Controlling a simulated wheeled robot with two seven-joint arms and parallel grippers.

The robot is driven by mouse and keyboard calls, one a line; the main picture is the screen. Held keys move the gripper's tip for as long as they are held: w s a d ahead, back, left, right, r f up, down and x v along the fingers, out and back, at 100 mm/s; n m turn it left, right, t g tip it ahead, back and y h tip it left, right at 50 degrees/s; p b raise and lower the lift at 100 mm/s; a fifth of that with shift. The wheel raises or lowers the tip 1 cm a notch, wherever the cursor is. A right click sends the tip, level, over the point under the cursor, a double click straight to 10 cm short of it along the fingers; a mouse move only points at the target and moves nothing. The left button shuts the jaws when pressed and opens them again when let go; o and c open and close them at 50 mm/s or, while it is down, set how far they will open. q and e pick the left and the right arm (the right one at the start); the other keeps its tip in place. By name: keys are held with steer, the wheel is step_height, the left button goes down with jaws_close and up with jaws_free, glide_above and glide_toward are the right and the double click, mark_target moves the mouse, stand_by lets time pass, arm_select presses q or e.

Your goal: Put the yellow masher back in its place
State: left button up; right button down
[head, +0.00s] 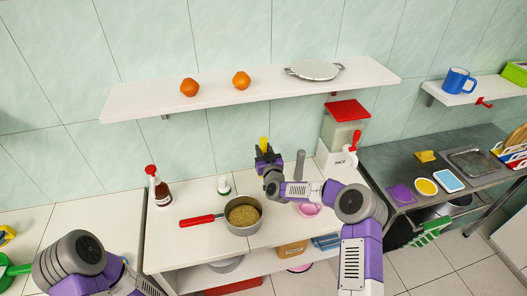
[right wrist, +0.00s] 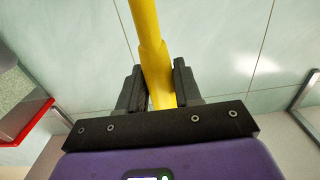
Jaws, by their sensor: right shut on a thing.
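The yellow masher (head: 264,143) shows in the head view as a short yellow piece sticking up from my right gripper (head: 267,156). In the right wrist view, its yellow shaft (right wrist: 152,58) runs upward, slightly tilted, between the two dark fingers of my right gripper (right wrist: 158,88). The gripper is shut on it. The rest of the masher is hidden or out of frame. The gripper is above the back of the white counter, in front of the tiled wall and below the long shelf. My left arm enters at the lower left of the head view; its gripper is not visible.
A pot (head: 243,229) with a red handle stands on the white counter (head: 185,250). A grey upright item (head: 299,163), a pink bowl (head: 309,210) and a red-lidded dispenser (head: 345,125) are near my right arm. The long white shelf (head: 140,98) overhangs the counter.

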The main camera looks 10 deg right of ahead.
steer(key=shift+f, duration=4.45)
steer(key=shift+c, duration=0.7)
jaws_free()
steer(key=s, duration=1.4)
